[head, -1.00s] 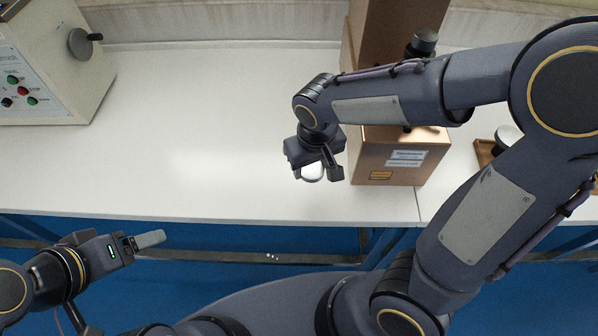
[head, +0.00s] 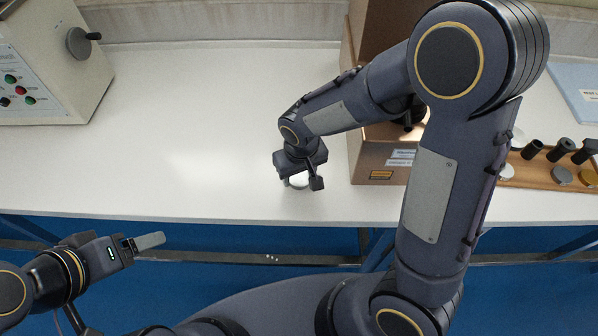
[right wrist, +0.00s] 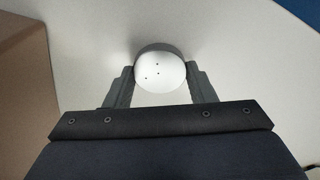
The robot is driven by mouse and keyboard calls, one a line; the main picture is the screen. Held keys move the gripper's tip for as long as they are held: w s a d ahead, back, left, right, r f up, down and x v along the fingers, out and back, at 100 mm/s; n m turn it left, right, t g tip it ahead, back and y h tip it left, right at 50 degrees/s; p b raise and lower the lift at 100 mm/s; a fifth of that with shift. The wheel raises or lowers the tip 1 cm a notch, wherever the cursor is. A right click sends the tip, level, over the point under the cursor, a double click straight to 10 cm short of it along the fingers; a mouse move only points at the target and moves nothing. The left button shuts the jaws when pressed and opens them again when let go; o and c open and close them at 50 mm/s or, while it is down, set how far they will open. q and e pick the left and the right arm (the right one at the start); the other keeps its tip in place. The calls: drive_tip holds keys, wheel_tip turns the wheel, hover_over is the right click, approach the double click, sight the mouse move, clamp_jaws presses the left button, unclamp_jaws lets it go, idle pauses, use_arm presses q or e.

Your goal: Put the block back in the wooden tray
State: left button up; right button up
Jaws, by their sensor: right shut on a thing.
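The block is a round silver disc (head: 298,182) with a few small dark dots on its face. My right gripper (head: 301,184) is shut on it, over the white bench near the front edge. In the right wrist view the block (right wrist: 160,74) sits between both fingers. I cannot tell whether it touches the bench. The wooden tray (head: 536,173) lies at the right of the bench, partly hidden by my right arm, and holds several discs and dark cylinders. My left gripper (head: 148,242) is at the lower left, away from the bench top; its opening is unclear.
A copper-brown tester (head: 380,165) stands between my right gripper and the tray, partly behind my arm. A cream machine (head: 50,60) with buttons and a crank is at the far left. A pale blue sheet (head: 575,88) lies behind the tray. The bench's middle is clear.

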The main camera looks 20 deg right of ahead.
sight(301, 182)
drive_tip(key=shift+f+b, duration=0.4)
drive_tip(key=shift+f, duration=0.1)
drive_tip(key=o, duration=1.2)
drive_tip(key=shift+c, duration=0.2)
drive_tip(key=shift+r+p, duration=0.3)
drive_tip(key=shift+p, duration=0.05)
wheel_tip(301, 182, up, 13)
drive_tip(key=s+p, duration=0.1)
drive_tip(key=p, duration=0.1)
drive_tip(key=s+d+r+m+t+y, duration=0.1)
drive_tip(key=s+d+r+t+y, duration=0.1)
drive_tip(key=s+d, duration=0.2)
drive_tip(key=s+d+r+m+t+y, duration=0.1)
drive_tip(key=s+d, duration=0.4)
drive_tip(key=s, duration=0.6)
drive_tip(key=shift+s+r+m+t+y, duration=0.2)
drive_tip(key=shift+r+m+t+y, duration=0.2)
drive_tip(key=shift+m+t, duration=0.35)
drive_tip(key=shift+d, duration=0.1)
